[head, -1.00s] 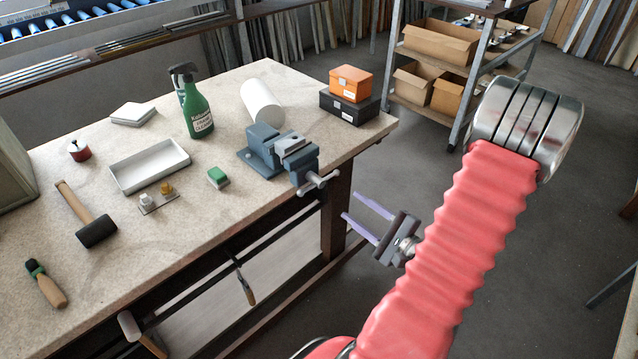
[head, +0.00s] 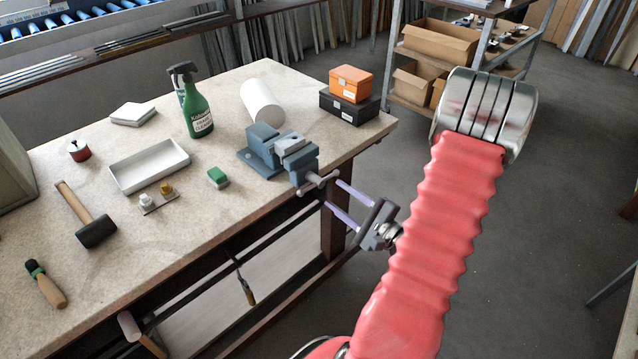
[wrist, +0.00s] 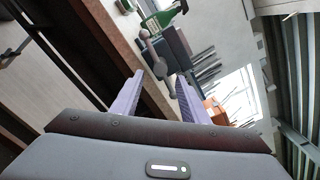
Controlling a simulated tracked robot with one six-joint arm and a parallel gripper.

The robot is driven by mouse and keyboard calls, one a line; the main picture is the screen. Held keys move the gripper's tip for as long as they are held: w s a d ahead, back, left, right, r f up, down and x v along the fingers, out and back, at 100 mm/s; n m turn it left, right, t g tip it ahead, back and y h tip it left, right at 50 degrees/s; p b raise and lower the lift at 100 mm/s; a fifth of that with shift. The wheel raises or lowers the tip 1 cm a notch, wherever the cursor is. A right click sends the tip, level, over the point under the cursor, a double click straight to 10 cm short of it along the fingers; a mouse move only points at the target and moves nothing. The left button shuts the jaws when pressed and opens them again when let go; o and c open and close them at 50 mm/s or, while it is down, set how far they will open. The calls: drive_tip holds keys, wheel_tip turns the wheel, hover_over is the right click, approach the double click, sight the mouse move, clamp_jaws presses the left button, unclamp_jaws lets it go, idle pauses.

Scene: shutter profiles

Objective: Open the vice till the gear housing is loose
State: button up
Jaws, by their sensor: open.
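The blue-grey vice (head: 262,158) stands at the front right edge of the workbench (head: 225,215). A light grey block, probably the gear housing (head: 289,143), sits between its jaws; no gap beside it can be made out. The vice's bar handle (head: 317,181) juts out past the bench edge. My gripper (head: 333,193) is open and empty, its two lilac fingers pointing at the handle from the right. In the wrist view the handle (wrist: 152,48) shows just beyond and between the fingertips (wrist: 160,74). I cannot tell whether they touch. The vice body (wrist: 178,45) is partly hidden there.
An orange box (head: 350,84) on a black box (head: 348,107) and a white cylinder (head: 262,101) stand behind the vice.

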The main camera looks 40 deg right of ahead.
sight(320, 181)
drive_tip(key=shift+w+a, duration=0.1)
drive_tip(key=shift+w, duration=3.95)
clamp_jaws()
drive_tip(key=shift+f, duration=0.1)
